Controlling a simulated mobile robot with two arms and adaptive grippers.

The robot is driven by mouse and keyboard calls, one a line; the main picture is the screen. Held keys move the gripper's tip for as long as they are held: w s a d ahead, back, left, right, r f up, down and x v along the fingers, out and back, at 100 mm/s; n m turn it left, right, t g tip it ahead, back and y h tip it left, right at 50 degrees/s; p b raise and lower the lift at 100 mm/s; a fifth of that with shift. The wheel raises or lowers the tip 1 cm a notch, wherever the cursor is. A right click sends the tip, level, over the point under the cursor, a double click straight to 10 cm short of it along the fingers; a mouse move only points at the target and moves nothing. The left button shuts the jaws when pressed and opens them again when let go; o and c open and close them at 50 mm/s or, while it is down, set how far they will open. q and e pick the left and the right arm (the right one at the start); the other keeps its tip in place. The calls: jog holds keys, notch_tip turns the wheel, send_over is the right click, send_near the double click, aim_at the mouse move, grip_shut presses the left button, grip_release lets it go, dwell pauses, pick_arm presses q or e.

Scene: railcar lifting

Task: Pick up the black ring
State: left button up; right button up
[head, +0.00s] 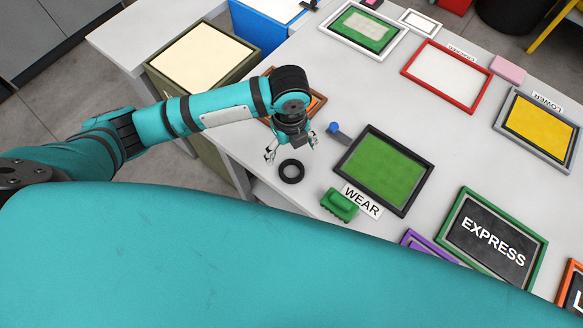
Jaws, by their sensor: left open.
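The black ring (291,171) lies flat on the white table near its front left edge. My left gripper (292,150) is open and empty, pointing down just behind and above the ring. Its two fingers are spread apart, one to the left and one to the right. The ring appears uncovered in the head view, and I cannot tell the exact height of the fingers above it. My right gripper is not in the head view.
Right of the ring are a black-framed green tray (384,171), a green block (340,205), a WEAR label (361,201) and a blue-knobbed piece (335,128). An orange-brown frame (314,105) lies partly behind my left wrist. The table centre (440,140) is clear.

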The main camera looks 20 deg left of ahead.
pick_arm(q)
send_over(290, 167)
notch_tip(290, 167, down, 4)
jog(key=shift+d+f, duration=0.1)
jog(key=shift+f, duration=0.05)
notch_tip(290, 167, down, 4)
jog(key=shift+s+f+p, duration=0.1)
jog(key=shift+p, duration=0.9)
jog(key=shift+f, duration=0.55)
jog(key=c, duration=1.3)
jog(key=shift+r, duration=0.1)
